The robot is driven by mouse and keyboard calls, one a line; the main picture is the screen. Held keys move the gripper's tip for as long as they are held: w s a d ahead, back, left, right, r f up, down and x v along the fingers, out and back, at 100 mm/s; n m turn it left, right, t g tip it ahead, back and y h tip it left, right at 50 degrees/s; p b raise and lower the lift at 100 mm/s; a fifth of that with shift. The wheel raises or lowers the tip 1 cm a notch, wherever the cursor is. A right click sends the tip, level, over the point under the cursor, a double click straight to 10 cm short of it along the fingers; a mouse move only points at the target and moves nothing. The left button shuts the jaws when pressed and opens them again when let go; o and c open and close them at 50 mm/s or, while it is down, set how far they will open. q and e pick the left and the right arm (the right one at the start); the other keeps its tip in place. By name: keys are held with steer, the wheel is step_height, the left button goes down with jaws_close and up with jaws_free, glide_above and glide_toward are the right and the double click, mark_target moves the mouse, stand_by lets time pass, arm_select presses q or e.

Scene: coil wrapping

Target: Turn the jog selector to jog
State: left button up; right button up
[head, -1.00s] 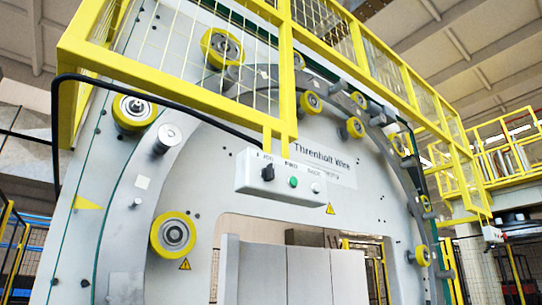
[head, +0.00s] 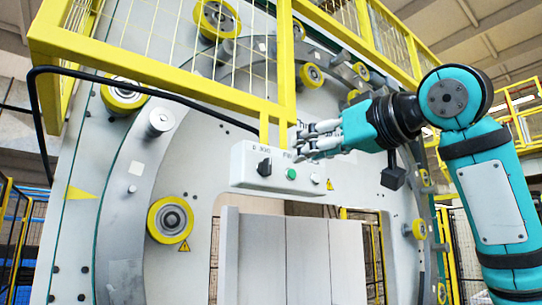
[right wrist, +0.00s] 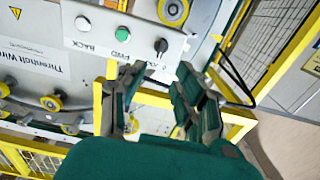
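The jog selector is a black knob (head: 264,166) at the left end of a white control box (head: 240,181) in the head view. It also shows in the right wrist view (right wrist: 161,46), where the box hangs upside down at the top. My right gripper (head: 304,140) is in front of the box's upper right part, to the right of the knob and higher in the head view. In the right wrist view my gripper (right wrist: 155,88) has its fingers spread and empty, with the knob beyond the gap between them. The knob's exact setting is hard to read. My left gripper is out of view.
A green button (head: 291,174) and a white button (head: 315,179) sit beside the knob. Yellow railing (head: 160,78) runs above the box, and a black cable (head: 150,88) runs to it. Yellow rollers (head: 170,220) ring the machine's face.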

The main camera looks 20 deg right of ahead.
mark_target(270, 164)
steer(key=p+x, duration=0.5)
steer(key=x, duration=0.6)
steer(key=shift+r, duration=0.1)
steer(key=shift+w+a, duration=0.15)
steer(key=shift+w, duration=0.1)
steer(key=shift+s, duration=0.1)
steer(key=shift+c, duration=0.2)
jaws_close()
